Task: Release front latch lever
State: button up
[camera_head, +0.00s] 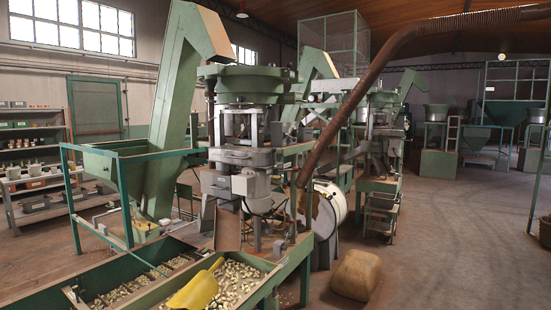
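I cannot pick out a front latch lever with certainty; any such lever is too small or hidden in this view. The nearest machine (238,158) stands upright in the middle, with grey metal parts under a round green bowl (246,84). A small light box (243,184) sits on its front, and a rusty plate (228,229) slopes down below it. A green hopper (110,163) stands to the left of the machine, at the foot of a tall green chute (172,118). My gripper is not in view.
A green trough (275,279) with nuts and a yellow scoop (196,288) fills the near left. A brown sack (356,275) lies on the floor right of it, near a white drum (328,211). A rusty pipe (362,88) slants overhead. The floor (450,240) at right is open.

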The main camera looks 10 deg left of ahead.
aim_at(273, 149)
jog(key=u, duration=0.05)
jog(key=i, duration=2.2)
jog(key=u, duration=0.95)
jog(key=i, duration=0.5)
jog(key=u, duration=0.2)
